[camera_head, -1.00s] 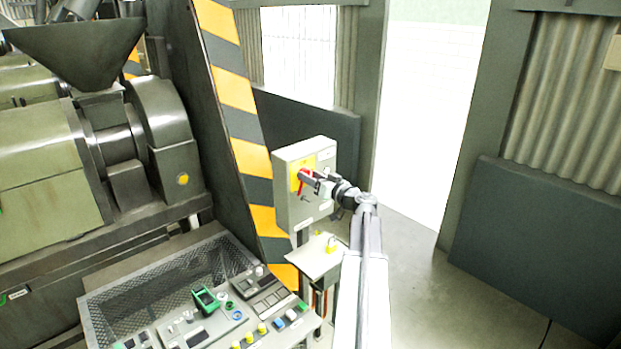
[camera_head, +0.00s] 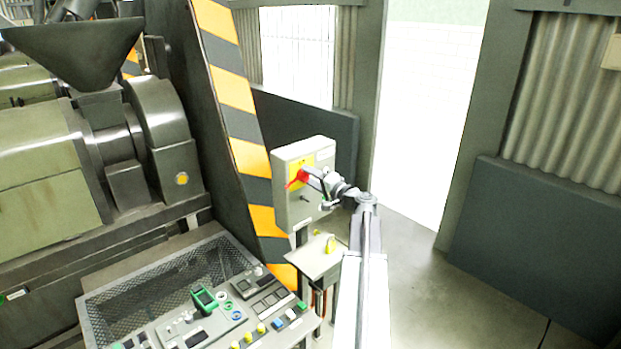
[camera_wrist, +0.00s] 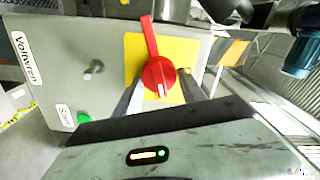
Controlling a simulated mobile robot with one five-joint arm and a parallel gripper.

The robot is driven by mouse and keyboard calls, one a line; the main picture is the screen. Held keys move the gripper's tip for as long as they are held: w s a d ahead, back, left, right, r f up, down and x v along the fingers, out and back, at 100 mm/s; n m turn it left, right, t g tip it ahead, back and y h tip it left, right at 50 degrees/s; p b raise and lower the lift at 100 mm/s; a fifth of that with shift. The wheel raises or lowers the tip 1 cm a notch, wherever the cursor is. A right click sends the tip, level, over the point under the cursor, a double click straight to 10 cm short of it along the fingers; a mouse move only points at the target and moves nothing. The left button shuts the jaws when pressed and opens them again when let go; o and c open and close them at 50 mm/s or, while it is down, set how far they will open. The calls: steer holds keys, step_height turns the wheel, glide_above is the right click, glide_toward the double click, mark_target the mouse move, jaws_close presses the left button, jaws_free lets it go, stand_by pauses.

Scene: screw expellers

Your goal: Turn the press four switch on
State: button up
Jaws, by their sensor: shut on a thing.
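The red rotary switch (camera_head: 297,179) sits on a yellow plate (camera_wrist: 133,62) on the front of a grey switch box (camera_head: 290,208). In the head view its red handle points to the lower left. In the wrist view the red knob (camera_wrist: 158,73) has a long handle running toward the top of the picture and a white mark on its face. My gripper (camera_wrist: 160,88) has one finger on each side of the knob and is shut on it. In the head view my gripper (camera_head: 312,177) partly covers the switch and plate.
The box also carries a grey knob (camera_wrist: 94,67) and a green button (camera_wrist: 84,118) by a "Start" label. A small shelf (camera_head: 312,262) stands below the box. A control desk (camera_head: 215,315) is at the front, a striped pillar (camera_head: 233,90) to the left. Open floor (camera_head: 405,260) lies right.

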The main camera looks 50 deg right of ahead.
steer(key=shift+f+m, duration=0.15)
steer(key=shift+m, duration=1.65)
steer(key=o, duration=1.3)
steer(key=shift+o, duration=0.2)
steer(key=s, duration=0.8)
steer(key=shift+a, duration=0.25)
steer(key=shift+w, duration=0.1)
